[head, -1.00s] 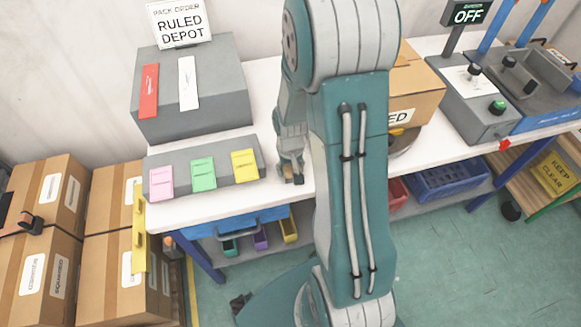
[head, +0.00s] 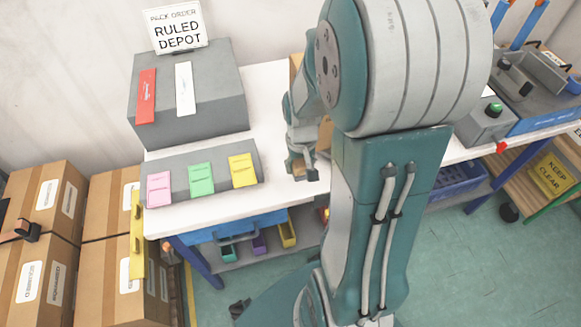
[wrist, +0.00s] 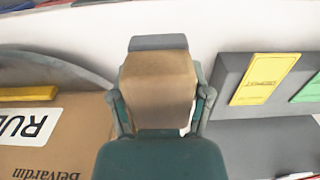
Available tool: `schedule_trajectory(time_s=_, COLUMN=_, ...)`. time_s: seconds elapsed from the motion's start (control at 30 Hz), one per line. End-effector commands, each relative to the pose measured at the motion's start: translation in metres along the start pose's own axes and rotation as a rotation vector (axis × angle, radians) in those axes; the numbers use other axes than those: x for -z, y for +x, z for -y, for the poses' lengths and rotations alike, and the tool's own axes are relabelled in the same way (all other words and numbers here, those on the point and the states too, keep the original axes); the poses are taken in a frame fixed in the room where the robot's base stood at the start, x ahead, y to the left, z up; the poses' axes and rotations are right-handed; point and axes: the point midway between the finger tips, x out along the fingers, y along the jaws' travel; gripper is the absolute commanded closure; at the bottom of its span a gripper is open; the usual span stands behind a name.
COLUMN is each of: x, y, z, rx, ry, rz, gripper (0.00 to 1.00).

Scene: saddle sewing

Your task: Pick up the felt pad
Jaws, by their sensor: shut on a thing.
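My gripper (wrist: 159,72) is shut on a tan block with a grey end, which I take to be the felt pad (wrist: 158,88). The pad fills the space between the two teal fingers in the wrist view. In the head view my gripper (head: 303,172) is at the white table's front edge, just right of the sloped grey holder. The held pad is small there and partly hidden by the fingers. My arm hides much of the table's middle.
The grey holder (head: 215,195) carries pink, green and yellow cards. Behind it is a larger grey block (head: 190,105) with red and white strips. A labelled cardboard box (wrist: 50,140) and a yellow bar (wrist: 28,93) lie left in the wrist view. Cartons (head: 40,200) stand at left.

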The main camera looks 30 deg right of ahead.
Motion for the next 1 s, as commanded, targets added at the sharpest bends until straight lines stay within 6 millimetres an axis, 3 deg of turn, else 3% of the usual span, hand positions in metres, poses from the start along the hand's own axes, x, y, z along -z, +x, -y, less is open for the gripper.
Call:
schedule_trajectory(time_s=0.07, x=-0.010, y=-0.016, z=-0.007, rx=-0.001, ry=0.004, rz=-0.007, gripper=0.88)
schedule_trajectory(time_s=0.4, x=-0.069, y=-0.043, z=-0.041, rx=-0.001, ry=0.004, rz=-0.004, gripper=0.88)
schedule_trajectory(time_s=0.6, x=-0.083, y=-0.050, z=-0.049, rx=0.000, ry=0.002, rz=-0.002, gripper=0.88)
schedule_trajectory(time_s=0.9, x=-0.086, y=-0.051, z=-0.050, rx=0.000, ry=0.000, rz=-0.001, gripper=0.88)
schedule_trajectory(time_s=0.93, x=-0.086, y=-0.051, z=-0.050, rx=0.000, ry=0.000, rz=-0.001, gripper=0.41)
schedule_trajectory(time_s=1.0, x=-0.085, y=-0.051, z=-0.050, rx=0.000, ry=0.000, rz=-0.001, gripper=0.72)
